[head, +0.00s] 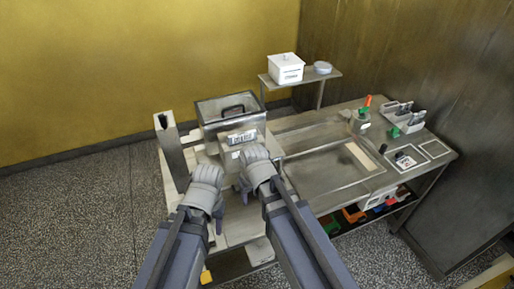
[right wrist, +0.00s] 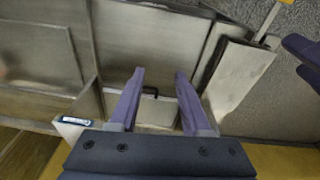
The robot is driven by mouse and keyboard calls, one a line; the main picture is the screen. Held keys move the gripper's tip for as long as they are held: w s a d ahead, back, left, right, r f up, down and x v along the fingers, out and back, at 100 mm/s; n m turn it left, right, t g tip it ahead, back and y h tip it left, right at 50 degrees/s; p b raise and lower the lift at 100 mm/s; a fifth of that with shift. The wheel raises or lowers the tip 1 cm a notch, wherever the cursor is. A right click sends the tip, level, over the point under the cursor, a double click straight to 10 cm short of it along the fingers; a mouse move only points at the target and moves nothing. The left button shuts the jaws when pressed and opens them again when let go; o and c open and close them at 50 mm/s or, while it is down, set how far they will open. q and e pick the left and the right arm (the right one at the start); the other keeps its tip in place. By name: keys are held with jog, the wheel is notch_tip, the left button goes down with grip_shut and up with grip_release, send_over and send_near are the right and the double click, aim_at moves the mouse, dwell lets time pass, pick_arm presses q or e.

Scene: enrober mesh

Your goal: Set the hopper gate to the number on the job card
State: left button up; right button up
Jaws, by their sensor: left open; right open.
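I cannot make out the gate's setting. A printed card (head: 407,158) lies at the right of the bench; I cannot tell whether it is the job card. My left gripper (head: 205,186) is open, in front of the hopper to the left. My right gripper (head: 257,168) is open just in front of the hopper. Its fingers (right wrist: 160,75) are apart and empty.
A tall grey post (head: 171,152) stands left of the hopper. A raised shelf (head: 300,78) holds a white box (head: 286,68) and a round dish (head: 322,68). Green-and-orange items (head: 362,118) and a small rack (head: 402,115) stand at the right. The sunken tray (head: 325,170) is mostly clear.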

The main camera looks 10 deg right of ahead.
pick_arm(q)
notch_tip(320, 180, up, 9)
jog(key=p, duration=0.7)
pick_arm(e)
jog(key=w+d+r+t+y, duration=0.1)
jog(key=w+d+r+t, duration=0.3)
jog(key=w+r, duration=0.65)
jog(key=shift+m+g, duration=0.4)
jog(key=shift+g, duration=0.3)
jog(key=b+x, duration=0.7)
jog(key=shift+s+d+f+b, duration=0.2)
jog(key=shift+s+f+b, duration=0.1)
jog(key=shift+s, duration=0.05)
pick_arm(q)
notch_tip(320, 180, down, 7)
pick_arm(e)
grip_shut()
